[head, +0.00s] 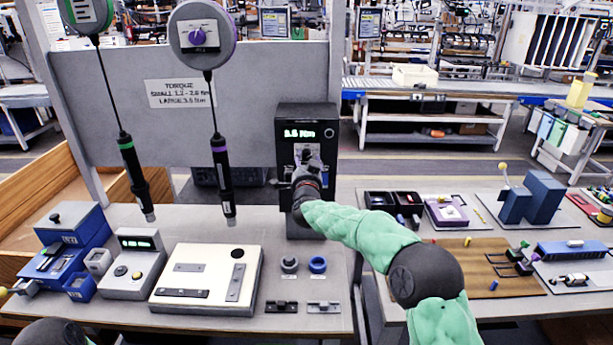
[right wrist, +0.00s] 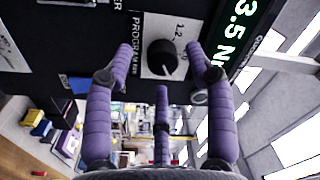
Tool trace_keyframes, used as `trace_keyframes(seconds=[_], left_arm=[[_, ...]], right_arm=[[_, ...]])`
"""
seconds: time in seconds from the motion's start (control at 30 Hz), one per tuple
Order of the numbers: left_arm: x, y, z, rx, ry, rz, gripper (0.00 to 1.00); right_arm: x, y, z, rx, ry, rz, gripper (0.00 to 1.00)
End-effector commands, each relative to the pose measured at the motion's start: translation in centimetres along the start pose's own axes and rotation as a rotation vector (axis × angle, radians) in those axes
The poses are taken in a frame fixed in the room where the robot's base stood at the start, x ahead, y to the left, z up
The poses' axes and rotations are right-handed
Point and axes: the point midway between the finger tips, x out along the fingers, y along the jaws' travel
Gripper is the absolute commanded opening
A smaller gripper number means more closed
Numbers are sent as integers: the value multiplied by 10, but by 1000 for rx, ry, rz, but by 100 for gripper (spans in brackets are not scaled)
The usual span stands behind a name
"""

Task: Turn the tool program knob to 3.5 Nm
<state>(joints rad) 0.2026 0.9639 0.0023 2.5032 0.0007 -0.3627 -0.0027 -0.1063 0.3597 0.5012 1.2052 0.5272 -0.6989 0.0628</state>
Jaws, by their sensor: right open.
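The black controller box (head: 290,118) stands at the back of the bench, and its green display (head: 310,133) is lit. In the right wrist view the display (right wrist: 240,40) reads 3.5 N, with the rest cut off. The round black program knob (right wrist: 162,58) sits on a white plate marked PROGRAM, with 1.2 legible, and has a light pointer line. My right gripper (right wrist: 160,56) is open in front of the panel, its purple fingers on either side of the knob with visible gaps. In the head view my gripper hides the knob. My left gripper is out of view.
Two hanging screwdrivers, green-banded (head: 137,175) and purple-banded (head: 222,175), hang left of the box. A white fixture plate (head: 208,278) and a grey unit with a display (head: 133,268) lie in front. A second bench with trays (head: 455,212) stands right.

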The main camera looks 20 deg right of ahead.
Motion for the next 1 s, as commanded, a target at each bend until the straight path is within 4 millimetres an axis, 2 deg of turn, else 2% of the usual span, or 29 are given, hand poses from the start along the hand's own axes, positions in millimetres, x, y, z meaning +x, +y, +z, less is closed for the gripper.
trace_keyframes(seconds=[0.4, 0.6, 0.8, 1.0], left_arm=[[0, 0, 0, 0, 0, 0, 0], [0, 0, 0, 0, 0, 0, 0], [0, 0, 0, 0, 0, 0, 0], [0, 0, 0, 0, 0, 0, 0]], right_arm=[[-69, -1, 0, 0, -3, -1, 55], [-95, 0, 1, 0, -3, -1, 55], [-106, 1, 1, 0, -3, 0, 55], [-107, 1, 1, 0, -3, 0, 55]])
